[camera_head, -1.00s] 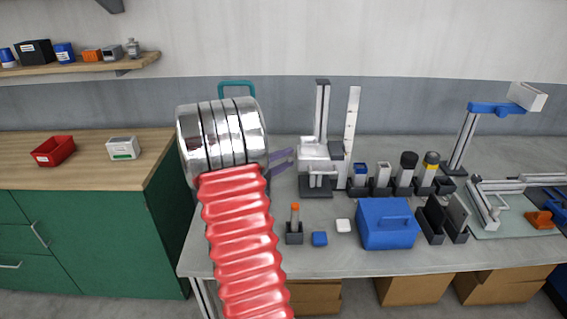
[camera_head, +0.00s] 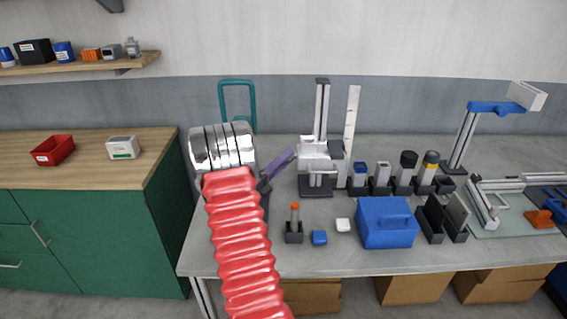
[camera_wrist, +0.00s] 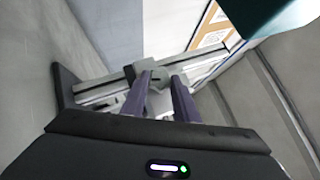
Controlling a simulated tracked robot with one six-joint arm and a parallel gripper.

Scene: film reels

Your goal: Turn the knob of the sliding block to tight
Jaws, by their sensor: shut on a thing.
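The sliding block (camera_head: 315,149) is a light grey block on an upright column (camera_head: 322,110) with a dark base, standing on the bench. In the wrist view, its round grey knob (camera_wrist: 158,80) sits between my two purple fingertips. My gripper (camera_head: 293,154) comes from the left to the block's left side, fingers slanting up to the right. In the wrist view, my gripper (camera_wrist: 163,77) is shut on the knob. The knob is hidden in the head view, and no tight marking is readable.
A white upright strip (camera_head: 352,135) stands just right of the column. Several holders with bottles (camera_head: 405,173) stand farther right. A blue box (camera_head: 388,223), a small orange-topped item (camera_head: 294,222) and small blocks sit in front. A teal frame (camera_head: 238,97) rises behind my arm.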

